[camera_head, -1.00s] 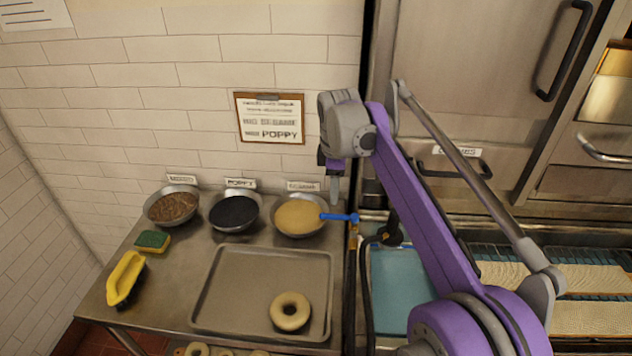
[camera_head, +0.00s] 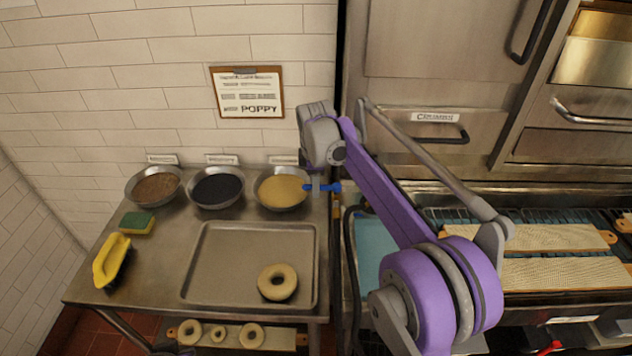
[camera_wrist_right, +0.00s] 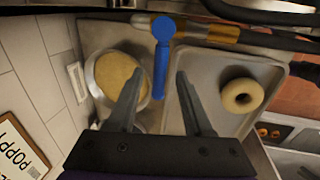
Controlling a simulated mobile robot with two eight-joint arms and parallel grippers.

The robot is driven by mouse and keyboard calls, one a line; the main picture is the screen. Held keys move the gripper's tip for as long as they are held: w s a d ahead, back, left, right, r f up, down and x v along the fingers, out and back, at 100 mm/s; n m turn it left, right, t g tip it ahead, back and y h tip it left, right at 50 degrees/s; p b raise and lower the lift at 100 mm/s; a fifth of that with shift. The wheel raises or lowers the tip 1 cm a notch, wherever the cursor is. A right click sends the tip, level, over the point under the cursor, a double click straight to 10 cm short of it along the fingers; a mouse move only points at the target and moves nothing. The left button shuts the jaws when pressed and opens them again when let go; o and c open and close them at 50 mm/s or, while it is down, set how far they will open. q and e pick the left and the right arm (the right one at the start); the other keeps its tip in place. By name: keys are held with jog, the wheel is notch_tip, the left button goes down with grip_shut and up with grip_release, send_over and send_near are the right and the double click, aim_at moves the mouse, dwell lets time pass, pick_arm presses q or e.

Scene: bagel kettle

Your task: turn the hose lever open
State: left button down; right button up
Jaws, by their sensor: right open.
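The blue hose lever (camera_head: 322,187) shows at the right edge of the steel table, beside the bowl of pale seeds. In the right wrist view the lever (camera_wrist_right: 161,62) has a round blue head, and its handle points down toward the space between my fingers. It sits on a brass-coloured hose fitting (camera_wrist_right: 208,31). My right gripper (camera_wrist_right: 157,90) is open, with one finger on each side of the lever's handle end; I cannot tell whether either touches it. In the head view the right gripper (camera_head: 316,184) is just above and at the lever, its fingertips partly hidden. My left gripper is not in view.
Bowls of brown, black and pale toppings (camera_head: 283,189) stand along the wall. A tray (camera_head: 213,256) holds one bagel (camera_head: 277,282). A blue basin (camera_head: 372,240) is right of the table.

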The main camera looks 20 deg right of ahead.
grip_shut()
dwell(1.4)
